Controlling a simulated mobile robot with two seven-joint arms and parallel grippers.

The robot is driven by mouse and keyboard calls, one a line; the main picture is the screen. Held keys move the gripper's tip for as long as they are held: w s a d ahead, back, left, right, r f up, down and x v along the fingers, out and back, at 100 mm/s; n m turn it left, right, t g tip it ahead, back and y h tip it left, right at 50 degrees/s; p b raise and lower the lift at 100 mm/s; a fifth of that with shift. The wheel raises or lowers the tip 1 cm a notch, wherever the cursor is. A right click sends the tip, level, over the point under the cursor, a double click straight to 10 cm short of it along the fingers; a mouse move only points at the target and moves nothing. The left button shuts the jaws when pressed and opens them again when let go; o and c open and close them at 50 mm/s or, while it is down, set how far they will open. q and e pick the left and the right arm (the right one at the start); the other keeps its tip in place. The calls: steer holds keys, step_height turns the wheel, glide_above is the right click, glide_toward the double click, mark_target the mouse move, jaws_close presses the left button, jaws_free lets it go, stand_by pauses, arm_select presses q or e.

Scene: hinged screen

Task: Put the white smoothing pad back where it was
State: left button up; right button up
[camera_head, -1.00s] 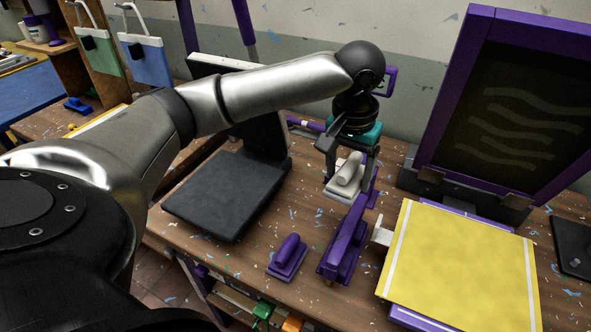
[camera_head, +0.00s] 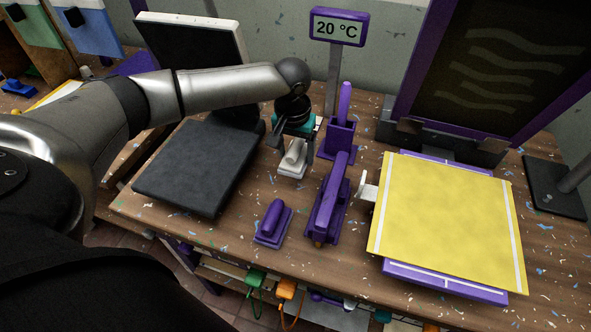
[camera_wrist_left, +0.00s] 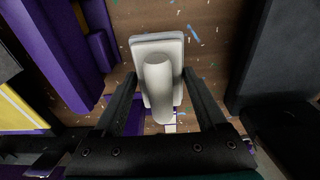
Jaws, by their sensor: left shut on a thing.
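The white smoothing pad (camera_head: 293,160) has a flat base and a rounded handle. It is between the dark platen and the purple holders. My left gripper (camera_head: 294,148) is shut on its handle from above. In the left wrist view, the pad (camera_wrist_left: 158,85) sits between the two fingers (camera_wrist_left: 160,92), its base over the wooden table. I cannot tell whether the base touches the table. My right gripper is not in view.
A purple pad (camera_head: 272,223) and a long purple tool (camera_head: 327,205) stand in front. Behind are a purple holder (camera_head: 340,138) and a temperature display (camera_head: 338,27). A dark platen (camera_head: 200,165) lies left, a yellow sheet (camera_head: 445,215) right. Bare table (camera_head: 240,215) shows between.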

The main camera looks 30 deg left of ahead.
mark_target(294, 148)
arm_select(q)
steer(key=shift+f+b, duration=0.5)
steer(key=shift+f, duration=2.3)
steer(key=shift+f, duration=0.1)
steer(key=o, duration=1.2)
steer(key=shift+o, duration=0.2)
steer(key=r+p, duration=0.1)
steer(key=r, duration=0.3)
steer(key=s+r, duration=0.1)
steer(key=r, duration=0.3)
steer(key=r+p, duration=0.1)
steer(key=r, duration=0.3)
steer(key=shift+s+d+r+p, duration=0.1)
steer(key=shift+s+d+p, duration=0.1)
steer(key=shift+p, duration=0.1)
